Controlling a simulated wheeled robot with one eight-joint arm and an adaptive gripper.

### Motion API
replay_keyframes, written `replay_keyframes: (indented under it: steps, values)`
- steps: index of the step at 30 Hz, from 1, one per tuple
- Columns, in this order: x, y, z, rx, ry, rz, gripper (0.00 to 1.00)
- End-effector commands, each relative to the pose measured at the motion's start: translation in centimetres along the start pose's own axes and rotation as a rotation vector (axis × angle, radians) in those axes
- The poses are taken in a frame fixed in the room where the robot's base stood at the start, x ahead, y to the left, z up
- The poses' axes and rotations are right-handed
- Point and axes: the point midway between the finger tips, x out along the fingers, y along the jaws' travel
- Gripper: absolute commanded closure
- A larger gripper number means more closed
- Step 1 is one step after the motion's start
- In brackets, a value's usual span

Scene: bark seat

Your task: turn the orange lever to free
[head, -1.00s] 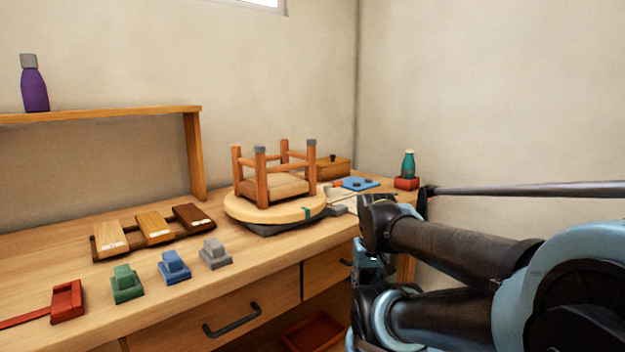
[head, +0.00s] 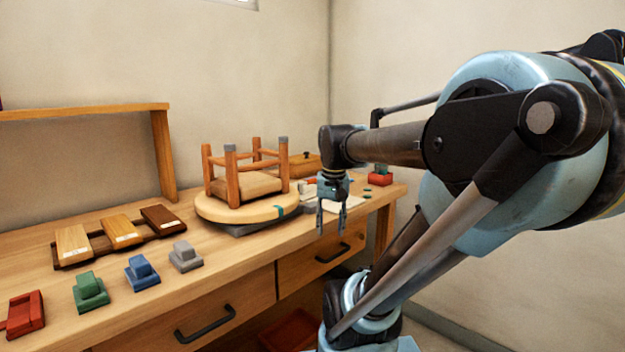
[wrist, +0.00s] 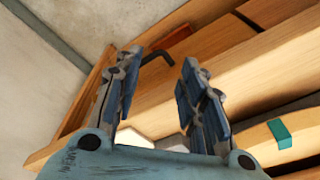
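I cannot clearly make out the orange lever in the current views. A small orange-red piece (head: 311,180) shows at the back of the bench, partly hidden behind my wrist, and I cannot tell if it is the lever. An upturned wooden stool (head: 248,180) rests on a round wooden turntable (head: 222,208) with a teal mark (head: 281,210) on its rim. My gripper (head: 331,222) points down, open and empty, right of the turntable near the bench's front edge. The wrist view shows its fingers (wrist: 160,65) spread apart, with the teal mark (wrist: 280,133) to the right.
Green (head: 90,290), blue (head: 142,273) and grey (head: 185,257) blocks sit along the bench front, with a red one (head: 25,315) at left. Wooden sample boards (head: 121,231) lie behind. A red holder (head: 381,178) stands at the back right. Drawer handles (head: 205,321) stick out below.

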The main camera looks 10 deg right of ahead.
Motion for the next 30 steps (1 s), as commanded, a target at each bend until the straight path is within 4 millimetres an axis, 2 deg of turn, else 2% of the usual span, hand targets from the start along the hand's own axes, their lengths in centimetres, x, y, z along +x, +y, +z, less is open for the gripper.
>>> replay_keyframes:
  steps: [1, 6, 15, 22, 30]
  values:
    - [-1.4, -0.3, -1.7, 0.027, -0.006, 0.001, 0.62]
    - [-5.2, -1.4, -6.9, 0.129, -0.026, 0.007, 0.62]
    - [-10.7, -3.4, -16.8, 0.317, -0.061, 0.023, 0.62]
    - [-13.6, -4.9, -24.3, 0.461, -0.086, 0.040, 0.62]
    - [-15.4, -6.5, -32.5, 0.622, -0.112, 0.063, 0.62]
